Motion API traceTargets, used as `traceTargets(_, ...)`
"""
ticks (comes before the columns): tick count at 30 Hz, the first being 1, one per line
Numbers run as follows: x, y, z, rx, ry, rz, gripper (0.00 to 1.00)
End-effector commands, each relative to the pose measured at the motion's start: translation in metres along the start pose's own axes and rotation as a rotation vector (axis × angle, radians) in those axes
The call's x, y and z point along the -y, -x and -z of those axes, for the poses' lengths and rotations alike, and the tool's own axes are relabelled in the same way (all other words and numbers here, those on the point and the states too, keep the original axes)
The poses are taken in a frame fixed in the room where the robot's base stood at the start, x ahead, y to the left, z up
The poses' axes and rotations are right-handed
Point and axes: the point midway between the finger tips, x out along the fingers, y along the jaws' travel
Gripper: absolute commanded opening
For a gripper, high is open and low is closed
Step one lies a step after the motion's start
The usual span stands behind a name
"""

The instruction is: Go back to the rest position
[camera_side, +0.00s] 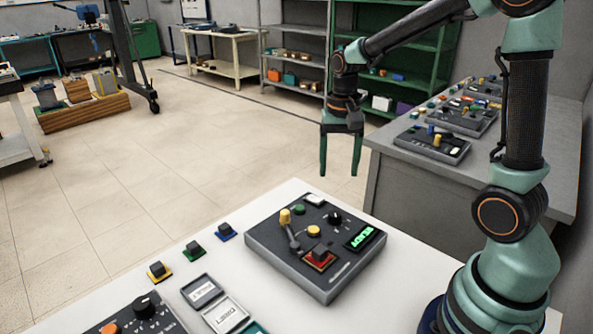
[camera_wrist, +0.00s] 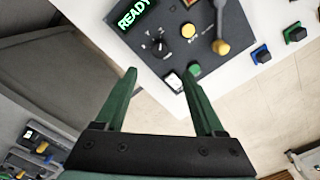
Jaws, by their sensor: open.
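My gripper (camera_side: 341,155) hangs in the air with its green fingers pointing down, beyond the back edge of the white table. In the wrist view my gripper (camera_wrist: 162,95) has its two fingers spread apart with nothing between them. A dark control box (camera_side: 275,251) sits on the white table (camera_side: 130,294), in front of and below my gripper. It carries a yellow-knobbed lever (camera_side: 285,217), a black dial (camera_side: 335,217), a red-framed switch (camera_side: 319,258) and a green READY display (camera_side: 364,238). The display also shows in the wrist view (camera_wrist: 133,15).
Yellow (camera_side: 159,271), green (camera_side: 194,251) and blue (camera_side: 225,232) based blocks stand left of the box. Another panel (camera_side: 133,318) lies at the front left. A grey bench (camera_side: 400,175) with more control boxes stands at the right. The air around my gripper is clear.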

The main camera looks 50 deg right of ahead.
Motion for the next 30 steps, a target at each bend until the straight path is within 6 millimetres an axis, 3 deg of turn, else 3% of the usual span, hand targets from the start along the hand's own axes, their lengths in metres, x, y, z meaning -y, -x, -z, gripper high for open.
traceTargets(7,0.000,0.001,-0.001,-0.003,0.004,0.002,0.71)
traceTargets(11,0.002,0.011,-0.007,-0.031,0.055,0.020,0.71)
traceTargets(21,0.005,0.062,-0.061,-0.245,0.433,0.130,0.71)
traceTargets(30,0.001,0.080,-0.101,-0.423,0.721,0.188,0.71)
